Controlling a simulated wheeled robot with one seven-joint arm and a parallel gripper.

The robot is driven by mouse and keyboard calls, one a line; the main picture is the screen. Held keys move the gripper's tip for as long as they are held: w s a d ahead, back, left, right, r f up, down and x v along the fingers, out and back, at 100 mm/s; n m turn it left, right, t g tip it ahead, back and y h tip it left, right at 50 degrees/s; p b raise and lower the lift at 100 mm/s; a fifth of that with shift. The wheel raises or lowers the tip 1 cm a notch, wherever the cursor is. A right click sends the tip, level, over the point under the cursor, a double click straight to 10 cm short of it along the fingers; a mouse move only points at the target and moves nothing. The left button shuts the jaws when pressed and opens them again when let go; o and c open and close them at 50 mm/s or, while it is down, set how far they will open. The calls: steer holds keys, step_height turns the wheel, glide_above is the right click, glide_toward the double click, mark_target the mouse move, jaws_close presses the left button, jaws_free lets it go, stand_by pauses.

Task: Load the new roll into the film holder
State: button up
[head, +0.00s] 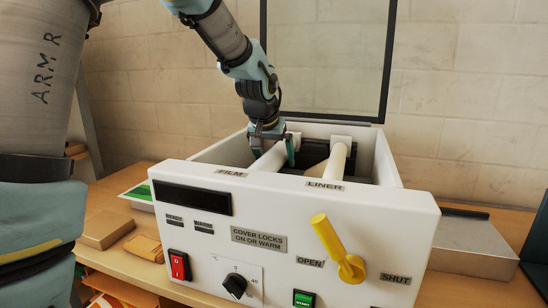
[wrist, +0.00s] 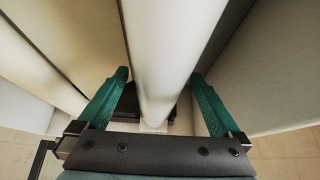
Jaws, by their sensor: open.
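The white laminator (head: 200,178) stands on the bench with its top open. A long white roll (head: 268,159) lies in the bay behind the FILM label (head: 232,172); I cannot tell whether it is new or used. A second white roll (head: 333,163) lies behind the LINER label (head: 324,185). My gripper (head: 272,152) is down in the bay over the film-side roll, jaws open. In the wrist view, the same roll (wrist: 165,50) runs between my two green fingers (wrist: 160,76), with a gap visible on each side. The roll's seats are mostly hidden.
The clear cover (head: 325,55) stands raised behind the machine. The yellow lever (head: 338,250) leans up and left, towards OPEN. Bay walls (head: 385,160) stand close around the rolls. Brown boxes (head: 105,228) lie left; a grey case (head: 470,240) sits right.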

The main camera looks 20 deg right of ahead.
steer(key=shift+r+p, duration=0.45)
steer(key=shift+r, duration=0.1)
steer(key=b+v, duration=0.2)
steer(key=v, duration=0.9)
steer(key=shift+s+a+r+b, duration=0.2)
steer(key=shift+b, duration=0.2)
